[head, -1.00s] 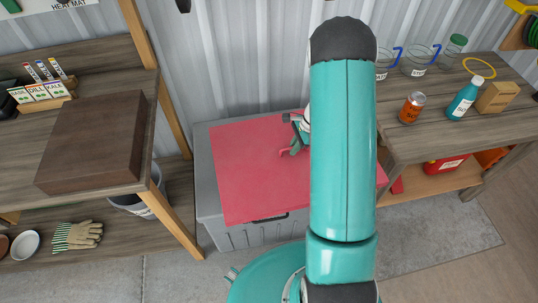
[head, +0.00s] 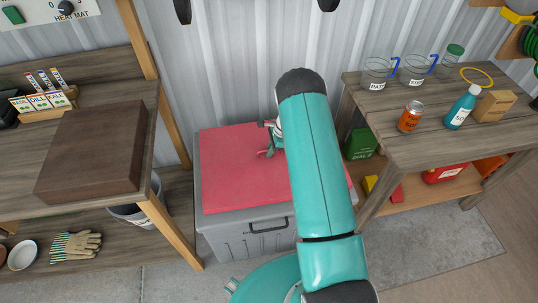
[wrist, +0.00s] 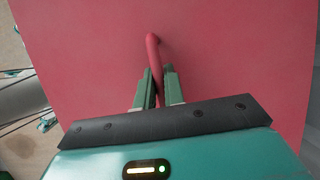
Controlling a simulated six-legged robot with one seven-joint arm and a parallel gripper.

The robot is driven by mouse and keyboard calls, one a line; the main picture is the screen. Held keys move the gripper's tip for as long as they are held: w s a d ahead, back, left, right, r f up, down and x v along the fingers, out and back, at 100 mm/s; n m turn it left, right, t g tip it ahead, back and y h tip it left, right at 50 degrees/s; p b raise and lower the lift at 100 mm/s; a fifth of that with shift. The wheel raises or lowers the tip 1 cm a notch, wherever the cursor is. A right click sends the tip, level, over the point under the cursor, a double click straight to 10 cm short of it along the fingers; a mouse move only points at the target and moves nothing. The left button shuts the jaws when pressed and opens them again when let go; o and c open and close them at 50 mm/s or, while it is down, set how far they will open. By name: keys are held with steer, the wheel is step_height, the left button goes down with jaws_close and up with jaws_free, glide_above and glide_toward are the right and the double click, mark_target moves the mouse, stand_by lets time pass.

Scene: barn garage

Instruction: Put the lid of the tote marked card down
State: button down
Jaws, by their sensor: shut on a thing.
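The red lid (head: 232,180) covers most of the top of the grey tote (head: 246,240) and looks about level. A grey strip of the tote's rim shows in front of the lid; I cannot tell whether the lid touches all round. No card mark is readable on the tote. My gripper (head: 268,152) is over the lid, partly hidden by my arm. In the wrist view my gripper (wrist: 157,78) is shut on the lid's red bar handle (wrist: 153,50), and the red lid (wrist: 85,50) fills most of the picture.
A wooden bench with a dark brown box (head: 92,155) stands close on the left. A workbench with jugs, an orange can (head: 410,117) and a blue bottle (head: 462,107) stands on the right. A corrugated wall is behind. A green can (head: 361,143) sits on the right lower shelf.

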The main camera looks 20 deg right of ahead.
steer(key=shift+w+a+f, duration=0.15)
steer(key=shift+w+f, duration=0.25)
steer(key=shift+f, duration=1.45)
steer(key=shift+f, duration=0.15)
steer(key=c, duration=1.5)
jaws_free()
